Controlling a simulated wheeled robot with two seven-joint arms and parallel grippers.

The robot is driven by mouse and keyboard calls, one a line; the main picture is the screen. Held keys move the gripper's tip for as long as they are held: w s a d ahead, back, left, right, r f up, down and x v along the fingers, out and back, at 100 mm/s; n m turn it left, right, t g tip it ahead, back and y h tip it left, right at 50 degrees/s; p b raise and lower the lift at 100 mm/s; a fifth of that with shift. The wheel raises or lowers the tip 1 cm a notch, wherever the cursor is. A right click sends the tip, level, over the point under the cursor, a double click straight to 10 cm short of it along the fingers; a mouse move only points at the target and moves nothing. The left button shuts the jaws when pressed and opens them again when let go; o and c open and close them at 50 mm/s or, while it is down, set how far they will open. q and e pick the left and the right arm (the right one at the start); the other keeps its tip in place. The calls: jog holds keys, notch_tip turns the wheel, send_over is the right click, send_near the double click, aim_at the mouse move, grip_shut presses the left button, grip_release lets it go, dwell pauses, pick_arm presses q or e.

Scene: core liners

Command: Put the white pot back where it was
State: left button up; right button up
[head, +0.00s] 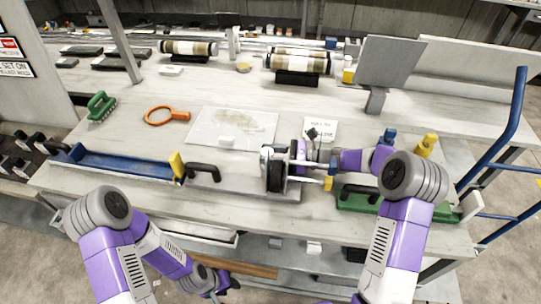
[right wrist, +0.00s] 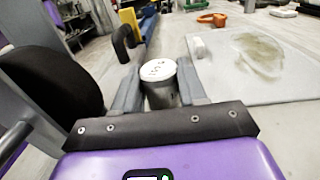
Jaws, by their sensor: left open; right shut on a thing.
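The white pot (right wrist: 160,70) is a small cylinder with a white, faintly marked top and a greyish side. In the right wrist view it stands between the two fingers of my right gripper (right wrist: 160,88), which is shut on it. In the head view my right gripper (head: 272,152) is over the front middle of the bench, beside a black wheel-like disc; the pot is mostly hidden there. My left gripper (head: 222,286) is open and low in front of the bench, away from the pot.
A pale stained mat (head: 205,127) with a small white block (head: 227,142) lies left of my right gripper. A white lettered card (head: 320,127) lies behind it. A blue trough (head: 125,165), an orange ring tool (head: 165,116) and a green brush (head: 101,106) are further left. A green tray (head: 350,204) is right.

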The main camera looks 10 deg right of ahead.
jog(key=shift+r, duration=0.1)
jog(key=o, duration=1.2)
jog(key=shift+o, duration=0.2)
